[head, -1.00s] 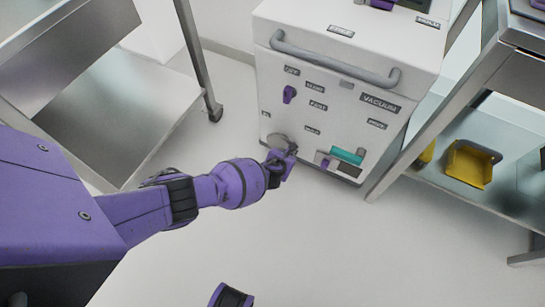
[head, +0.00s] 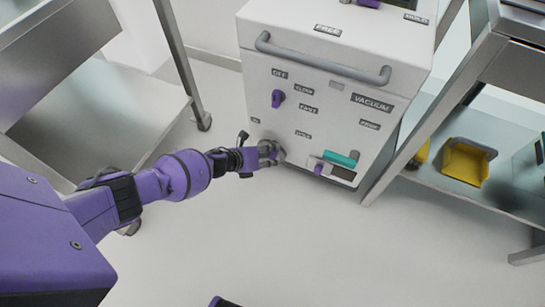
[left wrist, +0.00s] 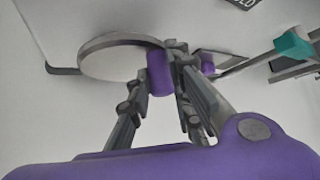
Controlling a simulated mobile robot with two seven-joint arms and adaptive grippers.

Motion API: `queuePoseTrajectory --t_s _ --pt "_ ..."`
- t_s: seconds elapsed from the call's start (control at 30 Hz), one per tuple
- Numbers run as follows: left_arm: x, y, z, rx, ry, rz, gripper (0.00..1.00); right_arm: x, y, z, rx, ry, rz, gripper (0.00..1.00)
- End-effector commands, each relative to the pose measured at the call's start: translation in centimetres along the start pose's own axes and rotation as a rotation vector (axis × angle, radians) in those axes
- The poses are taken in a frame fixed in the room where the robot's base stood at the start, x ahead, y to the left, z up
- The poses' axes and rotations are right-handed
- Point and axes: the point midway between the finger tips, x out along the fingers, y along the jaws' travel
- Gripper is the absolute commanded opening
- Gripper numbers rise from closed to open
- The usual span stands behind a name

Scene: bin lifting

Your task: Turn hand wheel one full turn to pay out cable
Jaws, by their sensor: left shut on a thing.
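The hand wheel shows in the left wrist view as a pale grey disc (left wrist: 106,62) with a darker rim, on the front of the white cabinet (head: 345,110). A purple handle (left wrist: 160,76) stands at the right side of the wheel. My left gripper (head: 272,153) is at the low left of the cabinet front, its fingers shut on the handle. In the head view the gripper hides most of the wheel. My right gripper is in neither view. No cable shows.
A purple knob (head: 278,98) sits above the wheel. A teal-handled fitting (head: 341,159) is close to its right. A grey bar handle (head: 320,64) crosses the cabinet's upper front. Steel tables stand at both sides; a yellow bin (head: 466,162) is on the right shelf. The floor in front is clear.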

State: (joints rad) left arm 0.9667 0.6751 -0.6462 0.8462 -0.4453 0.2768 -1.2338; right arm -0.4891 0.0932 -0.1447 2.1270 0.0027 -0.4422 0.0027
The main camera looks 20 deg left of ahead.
Motion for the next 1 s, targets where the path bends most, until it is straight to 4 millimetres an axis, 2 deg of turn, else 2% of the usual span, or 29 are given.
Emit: queuePoseTrajectory --t_s 0.03,0.6,0.63,0.73,1.0 --pt "-0.16 0.93 0.26 -0.008 -0.006 0.009 0.0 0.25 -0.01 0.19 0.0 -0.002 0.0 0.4" --pt "-0.35 0.95 0.42 -0.03 -0.006 -0.013 0.0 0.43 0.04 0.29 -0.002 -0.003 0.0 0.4" --pt "-0.35 0.96 0.42 -0.03 -0.006 -0.013 0.2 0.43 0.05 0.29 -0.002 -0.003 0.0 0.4" --pt "-0.34 0.91 0.38 -0.03 -0.005 -0.014 0.33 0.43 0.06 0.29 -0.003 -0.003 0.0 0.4" --pt "-0.24 0.51 0.2 -0.031 -0.002 -0.023 0.34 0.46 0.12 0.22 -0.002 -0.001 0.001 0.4"
